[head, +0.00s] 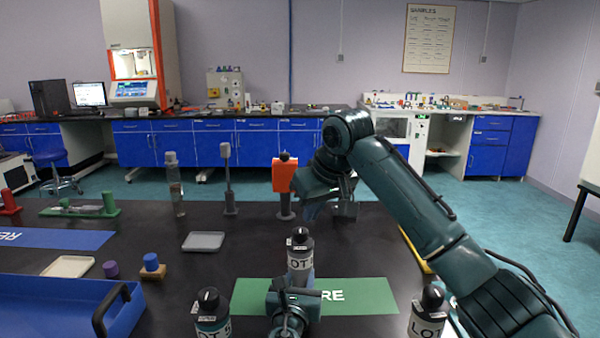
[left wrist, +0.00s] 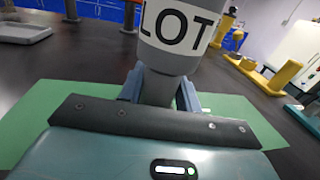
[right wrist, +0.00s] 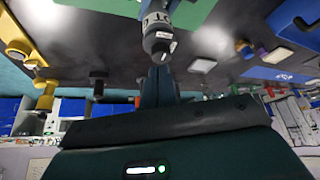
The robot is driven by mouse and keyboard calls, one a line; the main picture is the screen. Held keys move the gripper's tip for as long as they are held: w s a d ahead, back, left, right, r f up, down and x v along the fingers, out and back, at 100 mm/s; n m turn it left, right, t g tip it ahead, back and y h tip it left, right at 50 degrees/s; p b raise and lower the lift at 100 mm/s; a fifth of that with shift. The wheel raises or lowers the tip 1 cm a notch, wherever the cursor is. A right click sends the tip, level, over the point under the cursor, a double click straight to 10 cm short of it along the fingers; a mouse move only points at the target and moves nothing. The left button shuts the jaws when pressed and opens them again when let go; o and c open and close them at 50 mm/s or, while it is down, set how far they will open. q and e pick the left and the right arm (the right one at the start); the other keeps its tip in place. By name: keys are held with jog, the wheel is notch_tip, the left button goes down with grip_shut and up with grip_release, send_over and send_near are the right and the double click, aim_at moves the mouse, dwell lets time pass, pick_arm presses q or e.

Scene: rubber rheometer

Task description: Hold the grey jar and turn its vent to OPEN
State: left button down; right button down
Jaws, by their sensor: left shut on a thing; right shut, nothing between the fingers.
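The grey jar (head: 300,272), with a white LOT label and a black top (head: 300,238), stands upright over the green mat (head: 345,297). My left gripper (head: 292,303) is shut on its lower body; the left wrist view shows the fingers either side of the jar (left wrist: 170,60) below the label. My right gripper (head: 312,205) is shut and empty, above and behind the jar. In the right wrist view its fingertips (right wrist: 158,75) point at the jar's black top (right wrist: 158,48), and a gap between them cannot be judged. The vent's setting is too small to read.
Two more black-topped LOT jars stand at the front left (head: 212,318) and front right (head: 428,318). A blue tray (head: 65,305) with a dark handle is at left. An orange-headed stand (head: 284,178) and a grey tray (head: 203,241) are behind.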

pick_arm(q)
jog(key=shift+f, duration=0.1)
pick_arm(e)
jog(key=shift+r, duration=0.55)
pick_arm(q)
jog(key=c, duration=0.9)
grip_release()
